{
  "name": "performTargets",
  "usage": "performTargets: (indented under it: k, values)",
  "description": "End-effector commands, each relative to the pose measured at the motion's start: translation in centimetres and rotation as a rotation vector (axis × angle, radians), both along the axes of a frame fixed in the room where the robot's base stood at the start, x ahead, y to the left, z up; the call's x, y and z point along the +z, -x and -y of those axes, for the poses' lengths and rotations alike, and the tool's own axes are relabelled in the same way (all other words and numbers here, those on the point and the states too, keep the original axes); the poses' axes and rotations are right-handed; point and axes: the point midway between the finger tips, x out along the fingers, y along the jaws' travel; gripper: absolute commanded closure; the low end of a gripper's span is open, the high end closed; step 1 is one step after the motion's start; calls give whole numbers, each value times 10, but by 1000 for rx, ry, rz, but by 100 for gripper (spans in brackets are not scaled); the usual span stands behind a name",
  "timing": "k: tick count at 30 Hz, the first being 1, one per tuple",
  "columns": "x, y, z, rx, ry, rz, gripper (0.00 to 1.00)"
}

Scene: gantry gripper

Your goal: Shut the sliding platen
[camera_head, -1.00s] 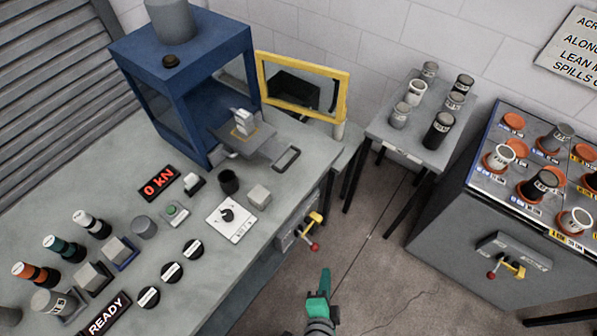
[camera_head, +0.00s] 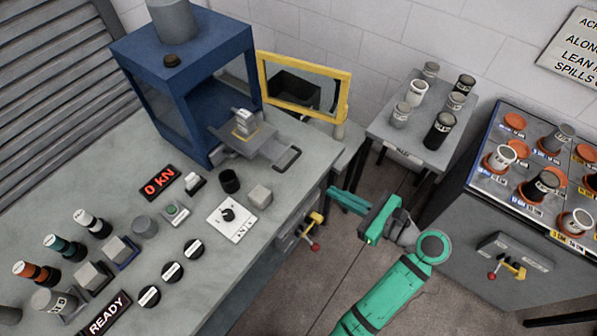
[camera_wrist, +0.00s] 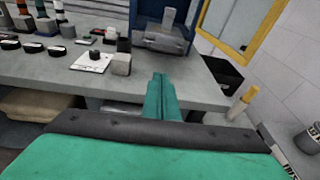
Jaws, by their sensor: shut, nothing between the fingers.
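The sliding platen (camera_head: 262,142) is a grey plate pulled out of the front of the blue press (camera_head: 190,85). A grey block with a light piece on it (camera_head: 243,125) sits on the platen. The platen's loop handle (camera_head: 287,159) sticks out towards the bench's right edge. In the wrist view the platen (camera_wrist: 162,42) shows ahead, beyond the fingers. My green gripper (camera_head: 333,193) is shut and empty, just off the bench's right edge, below and right of the handle and apart from it. In the wrist view its fingers (camera_wrist: 161,78) point towards the press.
The press's yellow-framed door (camera_head: 303,88) stands open to the right of the platen. A small grey table (camera_head: 400,150) with several canisters stands behind my gripper. A lever with a red knob (camera_head: 315,246) juts from the bench front. Bench controls lie left of the handle.

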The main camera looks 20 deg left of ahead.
Motion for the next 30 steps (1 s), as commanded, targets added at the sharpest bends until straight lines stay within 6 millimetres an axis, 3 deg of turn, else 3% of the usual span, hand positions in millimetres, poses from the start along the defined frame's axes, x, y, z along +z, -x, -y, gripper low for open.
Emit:
performTargets:
  k: [3,10,30]
  values:
    - [16,2,6,43,-24,-28,100]
    - [19,0,-4,67,-32,-47,100]
    - [-5,-36,-108,63,-31,-45,100]
